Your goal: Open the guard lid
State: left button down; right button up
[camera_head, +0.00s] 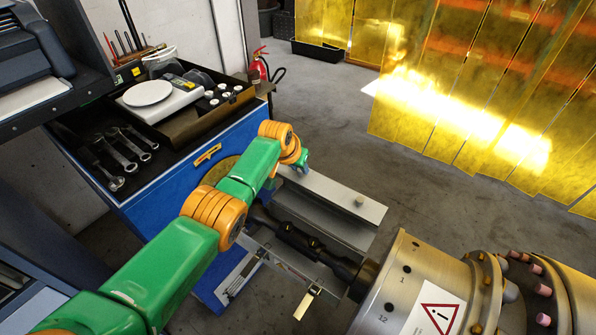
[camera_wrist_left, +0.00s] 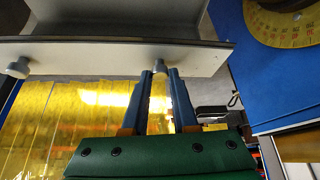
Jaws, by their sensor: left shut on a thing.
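The guard lid (camera_head: 335,198) is a long light-grey metal panel over the dark shaft, beyond the end of my left arm in the head view. A small knob (camera_head: 359,201) stands near its right end. In the wrist view the lid (camera_wrist_left: 100,50) runs across the top, with one knob (camera_wrist_left: 17,67) at the left and another knob (camera_wrist_left: 160,67) between my fingertips. My left gripper (camera_wrist_left: 161,73) is shut on that second knob. In the head view the left gripper (camera_head: 303,163) is at the lid's far left end, its grip partly hidden by my wrist. My right gripper is out of view.
A dark shaft (camera_head: 300,240) runs to a large metal rotor housing (camera_head: 410,270) with a warning label at the lower right. A blue cabinet (camera_head: 150,205) with wrenches and a scale stands at the left. Yellow curtains (camera_head: 470,90) hang behind open floor.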

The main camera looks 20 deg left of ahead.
pick_arm(q)
jog(key=shift+w+d, duration=0.2)
jog(key=shift+w, duration=0.3)
jog(key=c, duration=0.7)
grip_release()
jog(key=p+v, duration=0.3)
jog(key=shift+r+p, duration=0.25)
jog(key=shift+p, duration=0.1)
jog(key=shift+s+v, duration=0.25)
jog(key=shift+v, duration=1.6)
jog(key=shift+f, duration=0.15)
jog(key=shift+c, duration=0.2)
